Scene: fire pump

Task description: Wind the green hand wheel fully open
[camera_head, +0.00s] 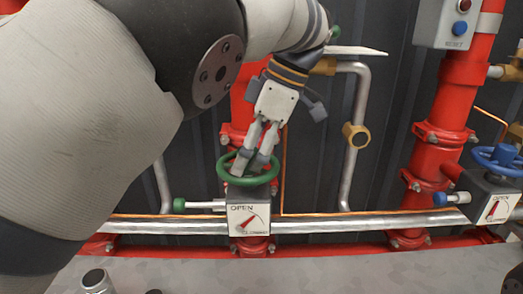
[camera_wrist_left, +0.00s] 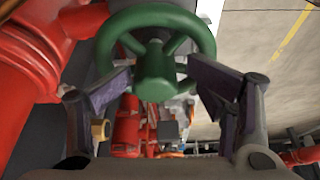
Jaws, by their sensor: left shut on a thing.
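The green hand wheel (camera_head: 232,184) sits on top of a grey valve box in the middle of the head view. It also shows from above in the left wrist view (camera_wrist_left: 155,70), with its hub and spokes. My left gripper (camera_head: 254,163) reaches down from above and is shut on the wheel, its fingers inside or at the rim. In the left wrist view the two fingers (camera_wrist_left: 160,95) stand on either side of the wheel. Below the wheel is a dial plate (camera_head: 249,219) marked OPEN and CLOSED, with a red pointer. My right gripper is not in view.
A blue hand wheel (camera_head: 499,160) with a similar dial stands at the right. Red pipes (camera_head: 437,130) rise behind, and a silver pipe (camera_head: 340,224) runs across below the valves. A grey control box (camera_head: 445,22) is at the top right.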

